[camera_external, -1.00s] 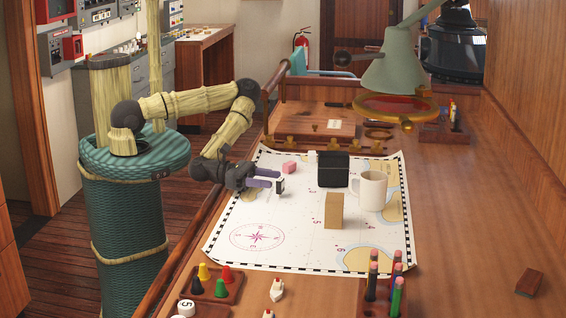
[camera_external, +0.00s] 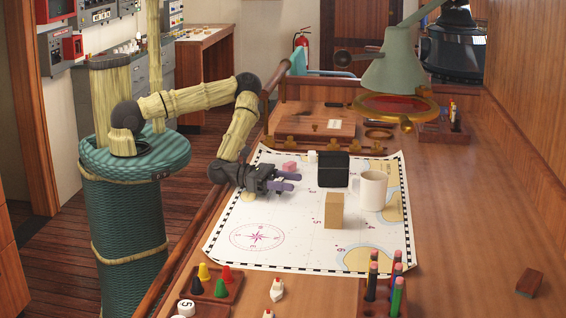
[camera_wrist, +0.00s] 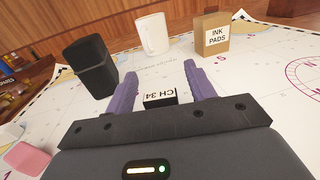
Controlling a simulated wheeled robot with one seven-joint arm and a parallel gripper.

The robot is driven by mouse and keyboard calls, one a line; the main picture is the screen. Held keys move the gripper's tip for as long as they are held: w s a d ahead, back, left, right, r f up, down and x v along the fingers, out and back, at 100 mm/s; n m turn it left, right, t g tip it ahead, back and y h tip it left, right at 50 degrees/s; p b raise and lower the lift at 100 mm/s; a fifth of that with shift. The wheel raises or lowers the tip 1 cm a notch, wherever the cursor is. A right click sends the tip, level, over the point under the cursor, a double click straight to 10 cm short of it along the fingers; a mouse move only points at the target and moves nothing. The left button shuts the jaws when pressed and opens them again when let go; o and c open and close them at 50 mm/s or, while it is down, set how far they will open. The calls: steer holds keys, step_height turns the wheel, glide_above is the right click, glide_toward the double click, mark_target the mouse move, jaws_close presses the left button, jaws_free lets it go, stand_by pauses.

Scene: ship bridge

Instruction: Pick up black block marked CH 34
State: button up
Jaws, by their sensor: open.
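The black block marked CH 34 (camera_wrist: 160,98) has a white label, which reads upside down in the wrist view. It sits on the chart between my two purple fingers, with a narrow gap to each, and its lower part is hidden by the gripper body. My gripper (camera_wrist: 161,85) is open and low over the chart. In the external view my gripper (camera_external: 285,182) points right, left of the larger black box, and I cannot make out the block there.
On the chart (camera_external: 290,225) stand a larger black box (camera_external: 333,170), a white mug (camera_external: 373,191), a tan INK PADS box (camera_external: 334,211), a pink block (camera_external: 289,167) and a small white object (camera_external: 312,156). A lamp (camera_external: 391,75) overhangs the back. The chart's front left is clear.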

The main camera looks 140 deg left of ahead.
stand_by(0.5)
steer(key=c, duration=1)
steer(key=shift+c, duration=0.2)
step_height(320, 180, up, 10)
